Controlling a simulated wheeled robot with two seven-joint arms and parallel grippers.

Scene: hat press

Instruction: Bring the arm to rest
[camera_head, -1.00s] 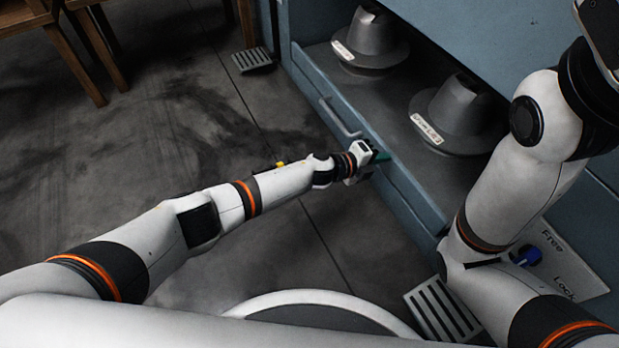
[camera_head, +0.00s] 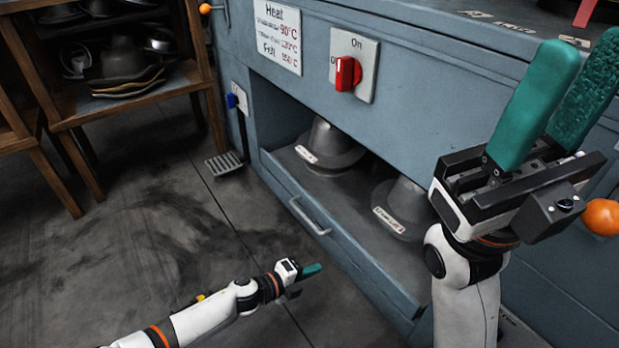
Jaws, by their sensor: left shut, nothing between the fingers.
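My left arm comes in from the lower left, low over the floor. Its gripper (camera_head: 312,270) has green fingers, is shut and empty, and is apart from the press drawer. My right gripper (camera_head: 572,72) is raised close to the camera at the right, in front of the press. Its two green fingers point up with a gap between them and nothing in it. The right forearm hangs below it and hides part of the press front.
The blue press (camera_head: 400,100) has a red switch (camera_head: 347,74) and an open drawer with a handle (camera_head: 310,218). Two grey hat forms, one left (camera_head: 330,145) and one right (camera_head: 402,200), stand in it. A wooden shelf (camera_head: 130,95) holds hats.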

